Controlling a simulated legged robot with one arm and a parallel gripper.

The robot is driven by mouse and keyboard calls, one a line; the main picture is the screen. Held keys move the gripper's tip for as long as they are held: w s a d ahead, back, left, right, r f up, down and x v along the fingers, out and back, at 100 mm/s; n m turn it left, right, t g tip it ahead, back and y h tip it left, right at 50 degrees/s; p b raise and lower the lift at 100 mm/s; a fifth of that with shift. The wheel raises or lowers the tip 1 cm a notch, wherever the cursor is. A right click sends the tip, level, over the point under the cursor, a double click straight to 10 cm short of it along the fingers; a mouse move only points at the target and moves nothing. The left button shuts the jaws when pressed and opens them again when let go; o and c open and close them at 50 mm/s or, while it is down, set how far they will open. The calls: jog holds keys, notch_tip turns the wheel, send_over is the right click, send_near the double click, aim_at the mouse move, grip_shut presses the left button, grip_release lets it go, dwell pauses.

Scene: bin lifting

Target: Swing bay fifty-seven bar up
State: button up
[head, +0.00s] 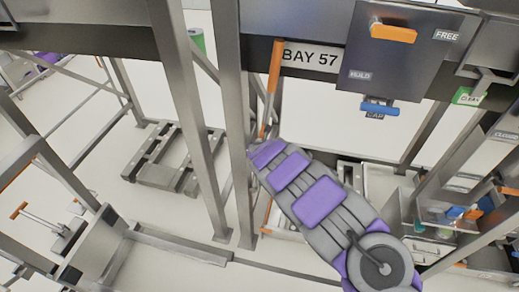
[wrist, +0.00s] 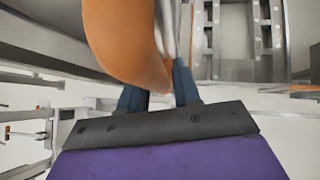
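The bay fifty-seven sign (head: 310,57) is on the beam at the top middle of the head view. An orange-gripped bar (head: 275,68) stands nearly upright, slightly tilted, just left of the sign. Its bare metal lower part runs down towards the end of my arm. My gripper (wrist: 158,92) shows in the wrist view as two dark blue fingers set apart. A large orange rounded piece (wrist: 128,40) fills the space before them and hides part of the left finger. A metal rod lies behind it. I cannot tell whether the fingers touch or grip anything.
Right of the sign hangs a grey panel (head: 393,60) with an orange handle (head: 393,33) and a blue handle (head: 380,108). Steel posts (head: 233,150) stand close left of my arm. A slatted frame (head: 165,160) lies on the floor at left. Drawers and brackets crowd the right.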

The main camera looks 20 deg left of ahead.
jog(key=shift+o, duration=1.3)
jog(key=shift+w+a, duration=0.1)
jog(key=shift+w, duration=0.05)
jog(key=shift+r, duration=0.2)
jog(key=shift+s+d+r, duration=0.2)
jog(key=shift+s+r, duration=0.05)
jog(key=shift+r, duration=0.1)
jog(key=b+v, duration=0.2)
jog(key=v, duration=1.4)
jog(key=shift+s+a, duration=0.3)
jog(key=shift+f, duration=0.1)
